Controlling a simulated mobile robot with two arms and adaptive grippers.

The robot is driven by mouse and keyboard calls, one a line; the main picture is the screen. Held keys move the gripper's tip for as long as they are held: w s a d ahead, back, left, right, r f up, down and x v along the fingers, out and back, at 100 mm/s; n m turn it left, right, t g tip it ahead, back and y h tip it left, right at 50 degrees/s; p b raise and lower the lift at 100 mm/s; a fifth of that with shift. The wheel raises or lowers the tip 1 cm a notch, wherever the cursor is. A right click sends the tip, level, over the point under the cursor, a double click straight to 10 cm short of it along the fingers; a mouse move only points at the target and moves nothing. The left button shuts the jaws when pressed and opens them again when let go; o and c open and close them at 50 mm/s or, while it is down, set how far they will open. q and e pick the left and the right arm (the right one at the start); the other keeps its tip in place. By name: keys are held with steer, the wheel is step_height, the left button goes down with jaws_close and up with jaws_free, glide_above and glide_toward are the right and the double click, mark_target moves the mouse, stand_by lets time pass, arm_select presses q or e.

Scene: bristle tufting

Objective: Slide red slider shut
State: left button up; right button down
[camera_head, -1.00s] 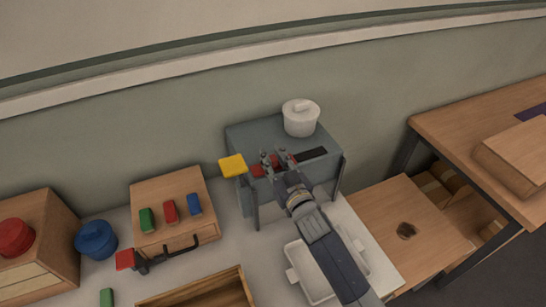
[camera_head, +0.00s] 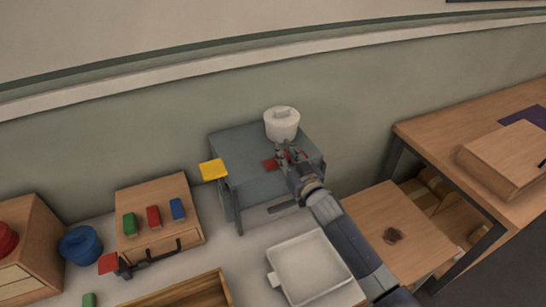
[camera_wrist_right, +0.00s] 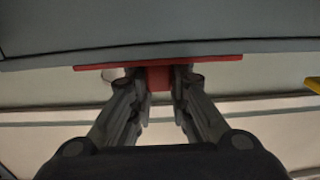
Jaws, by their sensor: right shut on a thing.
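The red slider (camera_head: 270,164) lies on top of the grey box (camera_head: 240,145), with red showing on both sides of my right gripper (camera_head: 285,155). In the right wrist view the slider is a long thin red plate (camera_wrist_right: 215,58) along the box's surface. Its red knob (camera_wrist_right: 158,78) is between the fingers of my right gripper (camera_wrist_right: 160,84), which is shut on it. No black slot shows on the box top now; the fingers hide part of that area. My left gripper is not in view.
A white lidded pot (camera_head: 282,125) stands on the box close behind my right gripper. A yellow block (camera_head: 213,170) sticks out at the box's left. A white tray (camera_head: 308,268) lies in front. A wooden case (camera_head: 155,195) with coloured blocks stands left.

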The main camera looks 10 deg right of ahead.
steer(key=shift+w+d, duration=0.15)
steer(key=shift+d, duration=0.6)
steer(key=c, duration=1.5)
jaws_free()
steer(key=shift+d, duration=0.1)
steer(key=shift+s, duration=0.35)
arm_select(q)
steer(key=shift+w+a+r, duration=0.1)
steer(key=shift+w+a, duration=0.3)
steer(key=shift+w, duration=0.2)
arm_select(e)
steer(key=s, duration=0.3)
steer(key=s+d, duration=0.1)
steer(key=s, duration=0.3)
steer(key=s+d, duration=0.1)
steer(key=s, duration=0.3)
steer(key=shift+d, duration=0.25)
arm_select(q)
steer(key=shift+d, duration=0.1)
arm_select(e)
steer(key=shift+s+f, duration=0.1)
